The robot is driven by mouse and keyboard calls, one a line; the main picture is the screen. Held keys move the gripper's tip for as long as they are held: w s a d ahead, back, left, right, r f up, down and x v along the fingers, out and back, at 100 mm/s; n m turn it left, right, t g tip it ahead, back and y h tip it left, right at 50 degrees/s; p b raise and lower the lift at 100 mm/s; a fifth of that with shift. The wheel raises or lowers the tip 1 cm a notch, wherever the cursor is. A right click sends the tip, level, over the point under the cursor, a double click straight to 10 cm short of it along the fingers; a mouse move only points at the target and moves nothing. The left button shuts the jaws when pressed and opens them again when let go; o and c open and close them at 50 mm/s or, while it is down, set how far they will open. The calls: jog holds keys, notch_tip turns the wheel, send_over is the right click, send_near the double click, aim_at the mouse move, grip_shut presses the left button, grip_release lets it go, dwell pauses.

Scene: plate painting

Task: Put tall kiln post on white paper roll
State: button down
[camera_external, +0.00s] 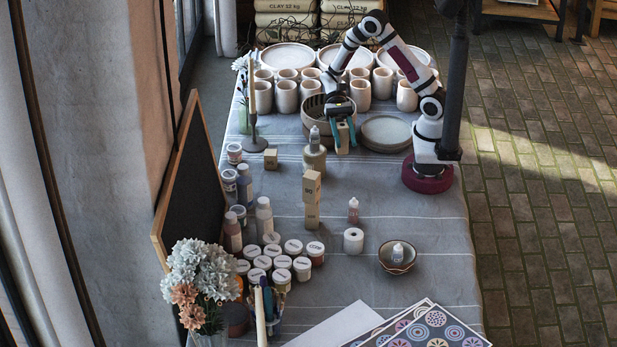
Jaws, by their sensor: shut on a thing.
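My gripper (345,128), with teal fingers, is shut on a pale beige post (343,142) above the table, beside the round sieve-like basket. It looks like the tall kiln post; its upper part is hidden by the fingers, so I cannot tell its full length. The white paper roll (353,240) stands upright on the table, well in front of my gripper, with its top bare. Two other pale blocks, an upper one (312,184) and a lower one (312,216), stand stacked to the left of the roll.
A small dropper bottle (353,211) stands just behind the roll. A bowl (397,256) holding a small bottle is to its right. A bottle on a jar (314,150) stands near my gripper. Paint jars (274,252) crowd the left. Mugs (285,97) and plates (385,132) fill the back.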

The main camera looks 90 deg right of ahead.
jog(key=shift+d+r, duration=0.35)
jog(key=shift+d, duration=0.2)
jog(key=w+a+r+m+t, duration=0.1)
jog(key=a+r, duration=0.2)
jog(key=a, duration=0.8)
jog(key=w+a+r+m+t, duration=0.1)
jog(key=a+r+t, duration=0.15)
jog(key=a, duration=0.95)
jog(key=s+a+f, duration=0.4)
jog(key=a+f, duration=0.6)
jog(key=shift+s+a+f+m, duration=0.3)
jog(key=shift+s+a, duration=0.05)
jog(key=shift+s, duration=0.05)
jog(key=shift+f+g, duration=0.1)
jog(key=shift+g, duration=0.15)
jog(key=shift+c, duration=2)
grip_release()
